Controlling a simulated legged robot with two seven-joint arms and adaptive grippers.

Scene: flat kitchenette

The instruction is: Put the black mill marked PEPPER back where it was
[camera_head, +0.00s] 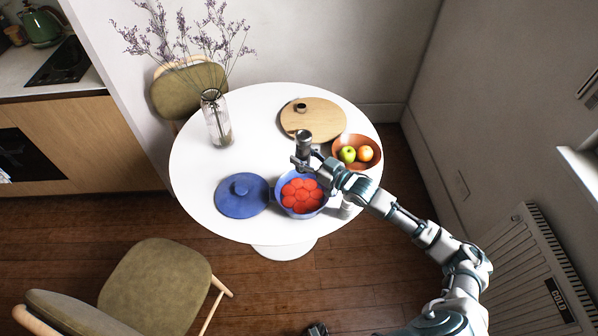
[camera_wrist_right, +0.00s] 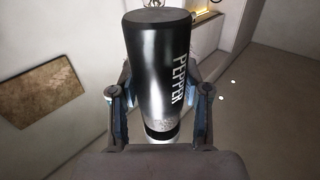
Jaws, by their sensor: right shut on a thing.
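The black mill (camera_head: 303,138) is in my right gripper (camera_head: 304,160), above the white round table, between the wooden board and the blue pot. In the right wrist view the mill (camera_wrist_right: 160,75) shows the white word PEPPER down its side. The fingers of my right gripper (camera_wrist_right: 160,115) are shut on it from both sides. A dark piece at the bottom edge of the head view may be my left gripper (camera_head: 317,329); its fingers cannot be made out.
The blue pot (camera_head: 281,205) holds several red pieces, with its blue lid (camera_head: 241,205) to the left. A round wooden board (camera_head: 328,112) bears a small dark object (camera_head: 300,107). A fruit bowl (camera_head: 371,140), glass vase (camera_head: 217,120) and small white object (camera_head: 347,211) also stand on the table (camera_head: 190,165).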

